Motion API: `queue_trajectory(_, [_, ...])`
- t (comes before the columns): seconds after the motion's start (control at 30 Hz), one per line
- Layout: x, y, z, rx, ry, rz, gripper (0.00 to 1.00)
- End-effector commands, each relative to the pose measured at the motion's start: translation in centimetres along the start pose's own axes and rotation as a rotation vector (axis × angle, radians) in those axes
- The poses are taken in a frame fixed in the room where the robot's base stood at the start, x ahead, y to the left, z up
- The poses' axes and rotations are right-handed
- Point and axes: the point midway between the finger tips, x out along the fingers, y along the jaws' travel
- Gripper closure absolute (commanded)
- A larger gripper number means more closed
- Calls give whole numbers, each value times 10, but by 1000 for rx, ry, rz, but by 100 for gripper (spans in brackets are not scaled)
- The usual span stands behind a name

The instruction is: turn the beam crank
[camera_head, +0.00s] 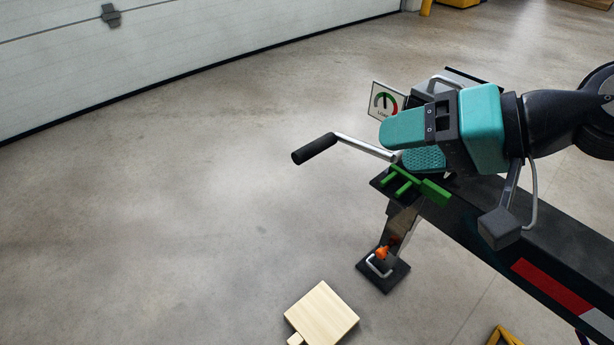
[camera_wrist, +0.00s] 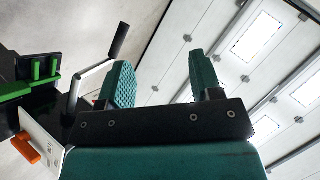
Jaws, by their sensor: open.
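The beam crank has a silver bent rod (camera_head: 365,147) and a black handle (camera_head: 314,148), which points out to the left of the dark beam (camera_head: 470,200). In the wrist view, the crank's black handle (camera_wrist: 119,41) and rod (camera_wrist: 90,76) lie left of the left finger, outside the gap. My gripper (camera_head: 394,146), with teal padded fingers, hovers above the beam's end, close to the crank's inner end. It is open, and the gap between the fingers (camera_wrist: 161,75) is empty in the wrist view. The gripper partly hides the crank's root; contact is unclear.
Green parts (camera_head: 405,182) sit on the beam's end beside the crank. A gauge sign (camera_head: 386,101) stands behind the gripper. The support leg stands on a black foot plate (camera_head: 392,281) with an orange piece (camera_head: 381,253). A wooden block (camera_head: 322,314) lies in front. Floor to the left is clear.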

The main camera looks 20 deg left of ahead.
Motion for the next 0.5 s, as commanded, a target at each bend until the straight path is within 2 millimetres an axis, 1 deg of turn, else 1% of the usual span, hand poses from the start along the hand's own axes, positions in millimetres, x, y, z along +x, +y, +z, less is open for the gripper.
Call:
queue_trajectory(0.03, [32, 30, 8, 47, 38, -46, 41])
queue_trajectory(0.1, [57, 48, 4, 115, 103, -113, 41])
queue_trajectory(0.17, [77, 65, 1, 180, 159, -168, 41])
queue_trajectory(0.2, [90, 77, 0, 224, 197, -202, 41])
queue_trajectory(0.33, [126, 119, -6, 378, 318, -301, 41])
queue_trajectory(0.4, [140, 139, -9, 452, 376, -343, 41])
queue_trajectory(0.5, [154, 163, -12, 539, 442, -383, 41])
